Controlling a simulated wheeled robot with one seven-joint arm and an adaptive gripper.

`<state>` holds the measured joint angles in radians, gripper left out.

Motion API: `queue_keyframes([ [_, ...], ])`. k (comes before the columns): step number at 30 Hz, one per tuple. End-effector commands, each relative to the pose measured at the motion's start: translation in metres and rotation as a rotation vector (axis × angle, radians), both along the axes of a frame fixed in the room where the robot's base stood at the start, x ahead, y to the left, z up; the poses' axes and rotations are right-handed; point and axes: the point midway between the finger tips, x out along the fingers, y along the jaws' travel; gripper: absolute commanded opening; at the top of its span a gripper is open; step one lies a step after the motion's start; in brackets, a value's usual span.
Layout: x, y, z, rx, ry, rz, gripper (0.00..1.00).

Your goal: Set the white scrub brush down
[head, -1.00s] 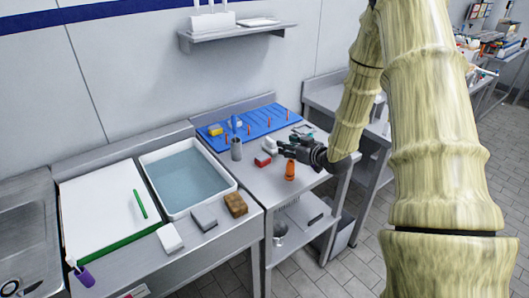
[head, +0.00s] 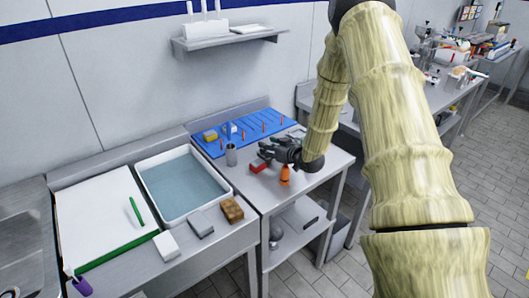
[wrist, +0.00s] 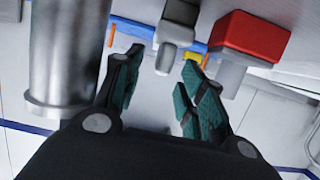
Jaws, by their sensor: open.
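My gripper (head: 265,150) is open, low over the steel table (head: 325,168), pointing left. In the wrist view, which looks upside down, its fingertips (wrist: 161,60) are spread apart. A pale grey-white piece with a darker block end (wrist: 178,30), probably the white scrub brush, shows in line with the gap between them. I cannot tell whether it is between the fingers or just beyond, but no finger is seen closed on it. In the head view, I cannot make the brush out clearly near the gripper.
A steel cylinder (head: 231,155) and a red block (head: 258,167) stand close by the fingers; an orange item (head: 285,176) is nearer the front edge. Behind is a blue pegged mat (head: 250,130). To the left are a water basin (head: 216,198), a brown sponge (head: 232,209) and pale blocks.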

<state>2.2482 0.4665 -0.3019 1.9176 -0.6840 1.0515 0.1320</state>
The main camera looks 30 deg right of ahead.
Motion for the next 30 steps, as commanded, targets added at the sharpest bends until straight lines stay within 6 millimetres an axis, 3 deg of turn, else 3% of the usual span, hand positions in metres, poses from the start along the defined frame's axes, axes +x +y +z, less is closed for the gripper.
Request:
queue_keyframes([
  [9,0.029,0.003,-0.008,-0.001,0.002,0.001,0.4],
  [19,0.033,0.004,-0.01,0.0,0.0,0.001,0.4],
  [20,0.033,0.003,-0.01,0.0,0.0,0.001,0.38],
  [25,0.033,0.003,-0.01,0.0,0.0,0.0,0.07],
  [27,0.033,0.003,-0.01,0.0,0.0,0.0,0.02],
  [30,0.033,0.003,-0.01,0.0,0.0,0.0,0.01],
])
